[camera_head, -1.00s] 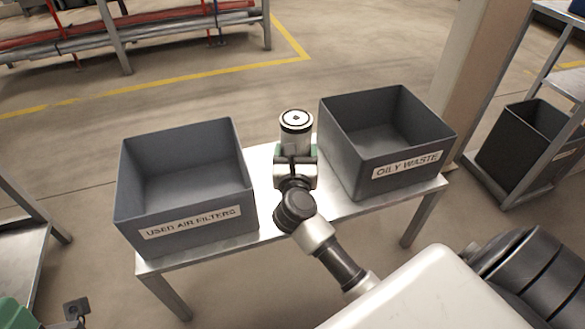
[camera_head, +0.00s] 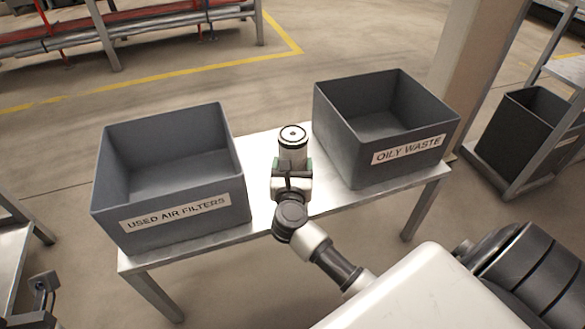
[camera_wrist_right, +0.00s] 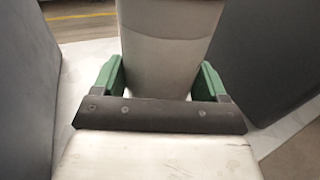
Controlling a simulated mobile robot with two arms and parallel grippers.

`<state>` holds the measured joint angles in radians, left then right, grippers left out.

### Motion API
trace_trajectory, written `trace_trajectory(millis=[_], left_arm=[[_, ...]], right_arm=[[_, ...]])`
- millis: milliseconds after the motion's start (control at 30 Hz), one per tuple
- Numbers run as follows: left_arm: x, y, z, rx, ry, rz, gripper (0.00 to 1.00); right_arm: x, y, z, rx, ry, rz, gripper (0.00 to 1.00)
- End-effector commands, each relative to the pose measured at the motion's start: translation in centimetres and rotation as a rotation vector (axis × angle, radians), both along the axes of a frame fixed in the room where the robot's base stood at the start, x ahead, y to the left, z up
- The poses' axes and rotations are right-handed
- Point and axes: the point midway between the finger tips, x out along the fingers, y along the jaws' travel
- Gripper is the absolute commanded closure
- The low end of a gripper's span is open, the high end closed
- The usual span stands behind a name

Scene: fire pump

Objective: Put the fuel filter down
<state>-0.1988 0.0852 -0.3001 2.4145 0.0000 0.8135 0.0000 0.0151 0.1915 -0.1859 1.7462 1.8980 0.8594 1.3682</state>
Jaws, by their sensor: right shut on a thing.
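The fuel filter (camera_head: 293,143) is a light grey cylinder with a dark-rimmed top. It stands upright between the two grey bins, over the metal table (camera_head: 262,196). My right gripper (camera_head: 292,166) is shut on the filter. In the right wrist view, the green fingers of the right gripper (camera_wrist_right: 163,80) sit on both sides of the filter (camera_wrist_right: 168,45). The filter's lower end is hidden behind my gripper in the head view, so I cannot tell whether it touches the table. At the lower left edge, a small part that may be my left gripper (camera_head: 44,284) shows.
The "USED AIR FILTERS" bin (camera_head: 178,212) stands left on the table, and the "OILY WASTE" bin (camera_head: 408,150) stands right. Both look empty. The strip of table between them is narrow. A dark bin (camera_head: 520,135) stands on a rack at the right.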

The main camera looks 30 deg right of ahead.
Motion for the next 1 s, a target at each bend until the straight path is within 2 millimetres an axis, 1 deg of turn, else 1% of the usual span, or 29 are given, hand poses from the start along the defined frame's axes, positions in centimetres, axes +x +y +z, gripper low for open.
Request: trace_trajectory(millis=[100,267,300,433,667,800,867,1000], left_arm=[[0.0,0.0,0.1,0.0,0.001,0.0,1.0],[0.1,0.0,0.0,0.001,-0.007,0.0,1.0],[0.1,0.0,0.2,0.001,-0.011,0.0,1.0],[0.1,0.0,0.2,0.001,-0.011,0.0,1.0],[0.0,0.0,0.2,0.001,-0.012,0.0,1.0],[0.0,0.0,0.7,-0.001,-0.013,-0.001,1.0],[-0.1,0.0,0.5,-0.002,-0.007,0.0,1.0],[-0.4,0.1,0.5,-0.008,0.008,-0.001,1.0]], right_arm=[[0.1,0.0,0.3,-0.002,-0.004,0.0,0.66],[0.0,0.0,-0.2,-0.001,-0.003,0.001,0.66],[0.0,0.0,-0.2,-0.001,-0.001,0.001,0.22],[0.0,0.0,-0.2,0.0,0.0,0.001,0.02],[0.0,0.0,-0.2,0.0,0.0,0.001,0.01],[0.0,0.0,0.4,-0.001,-0.001,0.001,0.01],[-0.7,0.6,0.2,0.001,0.002,0.001,0.01],[-2.9,2.1,0.3,0.005,0.003,0.001,0.01]])
